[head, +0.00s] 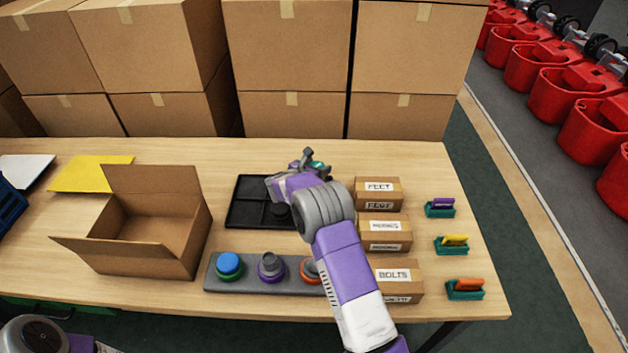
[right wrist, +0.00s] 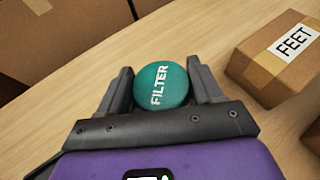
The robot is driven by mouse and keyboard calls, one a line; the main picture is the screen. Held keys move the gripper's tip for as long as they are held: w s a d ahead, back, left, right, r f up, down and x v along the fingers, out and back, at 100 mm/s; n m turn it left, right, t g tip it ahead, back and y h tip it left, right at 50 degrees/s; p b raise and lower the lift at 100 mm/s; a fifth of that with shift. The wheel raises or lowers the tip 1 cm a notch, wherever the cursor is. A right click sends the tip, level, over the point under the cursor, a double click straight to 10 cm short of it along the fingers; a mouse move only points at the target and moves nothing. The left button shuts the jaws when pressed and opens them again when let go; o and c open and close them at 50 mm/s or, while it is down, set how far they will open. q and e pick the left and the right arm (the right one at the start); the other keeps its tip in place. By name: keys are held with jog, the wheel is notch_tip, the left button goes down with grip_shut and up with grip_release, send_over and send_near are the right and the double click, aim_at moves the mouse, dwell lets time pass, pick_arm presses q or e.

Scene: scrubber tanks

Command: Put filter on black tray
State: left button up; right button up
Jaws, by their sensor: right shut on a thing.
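The filter (right wrist: 160,86) has a round teal top with the word FILTER. In the right wrist view it sits between the two dark fingers of my right gripper (right wrist: 161,88), which is shut on it. In the head view my right gripper (head: 312,161) is near the back right of the black tray (head: 237,214), and only a bit of the teal filter (head: 319,167) shows. The black tray lies flat on the table and has compartments. My right arm covers its right part. A dark round thing (head: 280,211) shows in the tray. My left gripper is out of view.
Small boxes labelled FEET (head: 379,193) and BOLTS (head: 393,278) stand right of my arm. A grey holder (head: 240,285) with several round knobs lies in front of the tray. An open cardboard box (head: 128,258) stands at left. Large cartons (head: 290,50) rise behind the table.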

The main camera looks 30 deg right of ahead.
notch_tip(320, 180, down, 4)
jog(key=shift+f+b, duration=0.1)
jog(key=shift+b, duration=0.5)
jog(key=shift+f, duration=0.1)
jog(key=o, duration=1)
jog(key=shift+o, duration=0.2)
jog(key=shift+r, duration=0.2)
jog(key=p+v, duration=0.3)
jog(key=v, duration=0.9)
jog(key=shift+f, duration=0.15)
